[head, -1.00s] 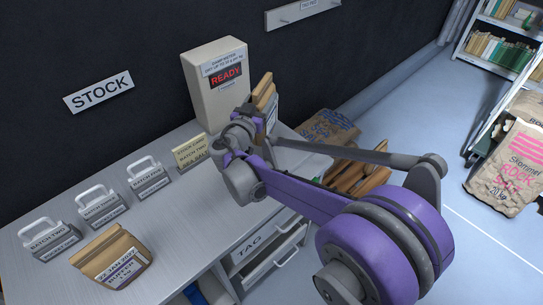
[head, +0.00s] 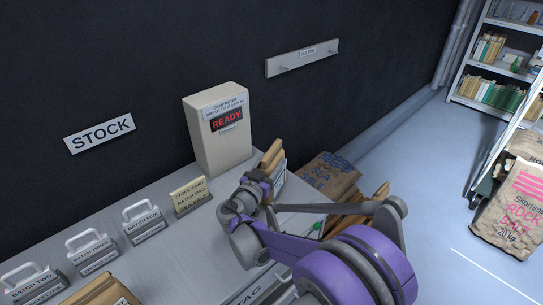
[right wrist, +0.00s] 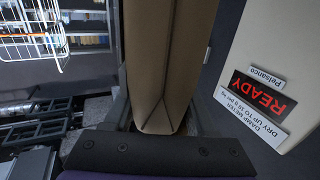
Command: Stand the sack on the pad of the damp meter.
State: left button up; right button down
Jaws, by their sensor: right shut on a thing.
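The damp meter (head: 218,140) is a pale upright box at the back of the bench, with a red READY display. It also shows upside down in the right wrist view (right wrist: 262,95). In the right wrist view the sack (right wrist: 160,60) is between the two fingers. I cannot make out the meter's pad or whether the sack's base touches anything. My left gripper is not in view.
Another brown sack (head: 100,291) is at the front left of the bench. Grey batch holders (head: 145,222) and a yellow card (head: 190,196) line the back. Large sacks (head: 328,177) stand on the floor beyond the bench. Bench surface (head: 185,240) before the card is clear.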

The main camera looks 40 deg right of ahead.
jog(key=shift+f, duration=0.4)
jog(key=shift+c, duration=1.1)
grip_release()
